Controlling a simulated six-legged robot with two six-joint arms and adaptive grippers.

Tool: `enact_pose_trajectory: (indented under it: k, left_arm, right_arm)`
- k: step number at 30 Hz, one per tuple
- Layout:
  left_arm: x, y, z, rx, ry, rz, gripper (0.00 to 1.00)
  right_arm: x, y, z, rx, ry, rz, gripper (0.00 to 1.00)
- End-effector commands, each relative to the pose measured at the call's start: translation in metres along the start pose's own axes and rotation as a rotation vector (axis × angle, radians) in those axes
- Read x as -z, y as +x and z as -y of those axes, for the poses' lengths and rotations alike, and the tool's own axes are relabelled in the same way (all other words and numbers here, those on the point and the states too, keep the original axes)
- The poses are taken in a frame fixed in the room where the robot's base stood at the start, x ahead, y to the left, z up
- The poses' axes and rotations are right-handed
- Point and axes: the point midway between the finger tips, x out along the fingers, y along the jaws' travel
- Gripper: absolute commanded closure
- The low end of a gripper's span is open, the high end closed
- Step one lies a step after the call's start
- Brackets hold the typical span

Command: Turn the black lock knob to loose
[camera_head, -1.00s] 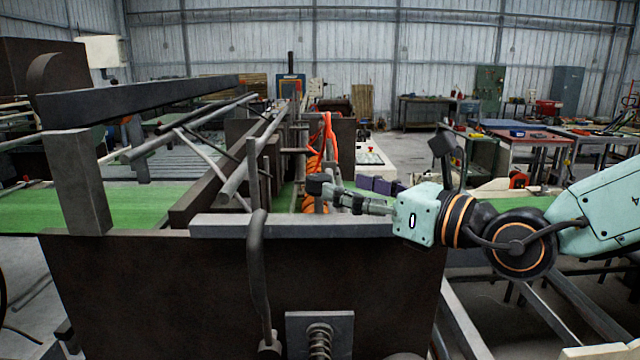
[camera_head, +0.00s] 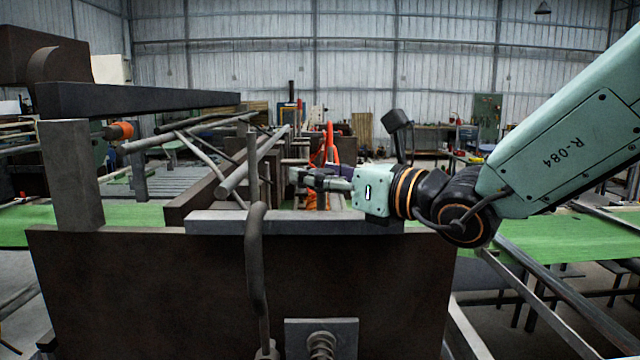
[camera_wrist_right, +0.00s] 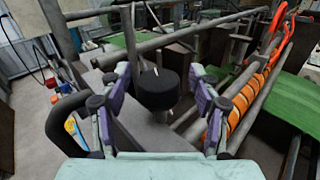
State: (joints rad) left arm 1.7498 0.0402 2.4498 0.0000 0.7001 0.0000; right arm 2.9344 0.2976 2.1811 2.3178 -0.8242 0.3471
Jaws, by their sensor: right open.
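The black lock knob (camera_wrist_right: 158,90) shows in the right wrist view as a round, dark, upright cap with a small pale mark on its top. It stands beside a grey flat bar (camera_wrist_right: 135,118). My right gripper (camera_wrist_right: 160,78) is open, with one purple-padded finger on each side of the knob. Gaps show between the pads and the knob, so it is not gripped. In the head view my right gripper (camera_head: 302,178) reaches left above the grey bar (camera_head: 290,223), and I cannot make out the knob there. My left gripper is not in view.
A dark machine panel (camera_head: 150,290) fills the front, with a curved grey handle (camera_head: 257,265) rising before the bar. Metal rods (camera_head: 245,170) lie left of the gripper. An orange coiled hose (camera_wrist_right: 240,108) runs close on the right in the wrist view.

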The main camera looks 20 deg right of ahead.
Motion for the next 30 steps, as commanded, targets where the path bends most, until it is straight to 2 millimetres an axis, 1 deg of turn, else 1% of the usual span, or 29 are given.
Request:
enact_pose_trajectory:
  k: [3,11,30]
  left_arm:
    - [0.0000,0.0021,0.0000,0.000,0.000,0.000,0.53]
    - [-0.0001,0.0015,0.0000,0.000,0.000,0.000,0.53]
    - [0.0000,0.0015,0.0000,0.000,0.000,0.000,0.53]
  right_arm:
    - [-0.0003,0.0032,-0.0003,-0.001,-0.001,0.001,0.37]
    - [-0.0009,0.0037,-0.0005,-0.001,0.000,0.001,0.37]
    - [-0.0010,0.0034,-0.0005,-0.001,0.000,0.001,0.91]
